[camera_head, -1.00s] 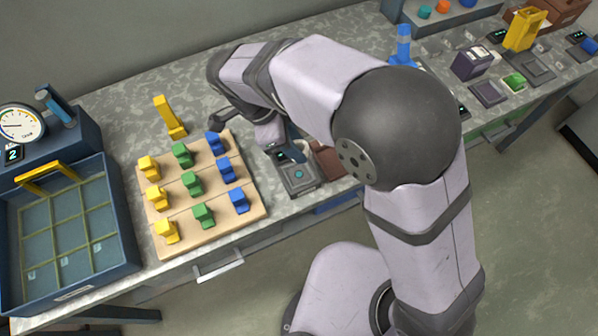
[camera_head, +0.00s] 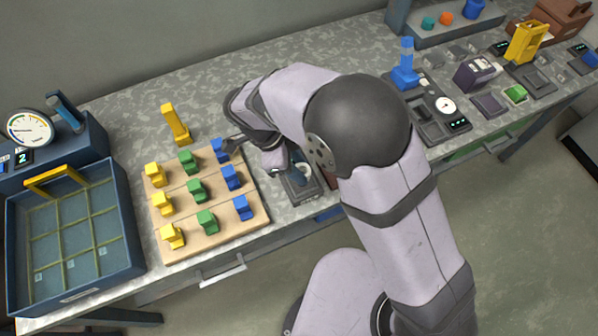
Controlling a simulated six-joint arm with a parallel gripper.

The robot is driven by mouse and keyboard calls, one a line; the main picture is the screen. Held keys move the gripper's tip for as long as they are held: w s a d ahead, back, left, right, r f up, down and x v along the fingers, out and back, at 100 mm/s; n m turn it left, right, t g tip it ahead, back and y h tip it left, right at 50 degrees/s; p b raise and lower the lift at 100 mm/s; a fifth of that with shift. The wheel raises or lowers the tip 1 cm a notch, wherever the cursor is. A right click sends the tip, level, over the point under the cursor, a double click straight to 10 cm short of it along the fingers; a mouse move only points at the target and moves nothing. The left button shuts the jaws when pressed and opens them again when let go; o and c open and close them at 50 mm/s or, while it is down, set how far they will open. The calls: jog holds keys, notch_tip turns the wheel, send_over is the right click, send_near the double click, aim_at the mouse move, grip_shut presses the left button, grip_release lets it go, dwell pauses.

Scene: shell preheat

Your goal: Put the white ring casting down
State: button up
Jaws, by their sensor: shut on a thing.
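The white ring casting (camera_head: 304,170) shows as a small pale ring low over a dark grey bench unit (camera_head: 303,190), just right of the wooden block board. My arm hides much of the fingers and the right side of that unit. I cannot tell whether the ring touches the unit's top.
The wooden board (camera_head: 248,232) with yellow, green and blue blocks lies close left. A blue divided tray (camera_head: 132,235) with a gauge (camera_head: 28,128) is at the far left. A yellow upright piece (camera_head: 176,125) stands behind the board.

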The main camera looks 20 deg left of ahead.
jog(key=shift+f+p, duration=0.5)
jog(key=shift+f, duration=1.35)
jog(key=shift+f, duration=0.15)
jog(key=o, duration=1.1)
jog(key=b+v, duration=0.3)
jog(key=v, duration=0.9)
jog(key=shift+a, duration=0.1)
